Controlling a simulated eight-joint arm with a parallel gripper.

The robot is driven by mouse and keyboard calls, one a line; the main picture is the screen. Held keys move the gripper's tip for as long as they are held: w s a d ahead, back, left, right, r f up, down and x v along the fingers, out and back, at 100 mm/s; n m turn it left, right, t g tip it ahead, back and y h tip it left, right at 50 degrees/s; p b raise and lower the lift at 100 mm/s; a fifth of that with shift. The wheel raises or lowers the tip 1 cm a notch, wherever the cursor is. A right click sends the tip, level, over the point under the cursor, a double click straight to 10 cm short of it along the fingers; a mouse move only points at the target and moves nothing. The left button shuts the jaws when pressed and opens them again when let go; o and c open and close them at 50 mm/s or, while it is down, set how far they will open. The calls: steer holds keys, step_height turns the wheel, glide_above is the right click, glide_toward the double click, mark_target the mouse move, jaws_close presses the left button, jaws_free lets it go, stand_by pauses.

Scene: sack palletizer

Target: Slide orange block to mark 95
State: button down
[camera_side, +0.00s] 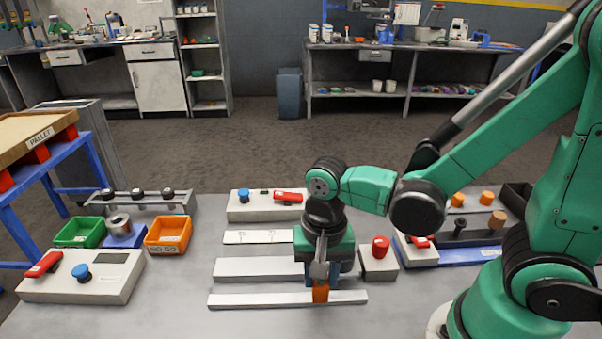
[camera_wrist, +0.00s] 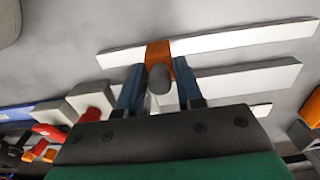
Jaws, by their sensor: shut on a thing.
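The orange block (camera_side: 320,294) sits on the front white rail (camera_side: 260,300), right of its middle in the side view. In the wrist view the orange block (camera_wrist: 158,50) is nearer the rail's left end. My gripper (camera_side: 320,281) points down over it. In the wrist view, the blue fingers of my gripper (camera_wrist: 159,82) stand on both sides of a grey round post (camera_wrist: 160,76) at the block; the exact contact is hard to see. No mark numbers are legible, so I cannot tell the block's reading.
A second white rail (camera_side: 250,267) lies behind, then a short marked strip (camera_side: 250,237). A box with a red button (camera_side: 380,262) stands close to my gripper's right. A switch box (camera_side: 248,210) is behind. The front rail is clear to the block's left.

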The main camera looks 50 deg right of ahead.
steer(key=shift+w+a, duration=4.9)
steer(key=shift+w, duration=0.05)
steer(key=shift+c, duration=2.1)
jaws_free()
steer(key=shift+r, duration=0.15)
step_height(320, 180, up, 8)
steer(key=s+d+n+t, duration=0.3)
steer(key=d+n, duration=0.1)
steer(key=d, duration=0.3)
steer(key=s+d+r+n+t, duration=0.1)
steer(key=s+d+n+t, duration=0.2)
steer(key=d, duration=0.5)
steer(key=shift+d+r+n+t, duration=0.2)
steer(key=shift+n+t, duration=0.4)
steer(key=shift+n, duration=0.4)
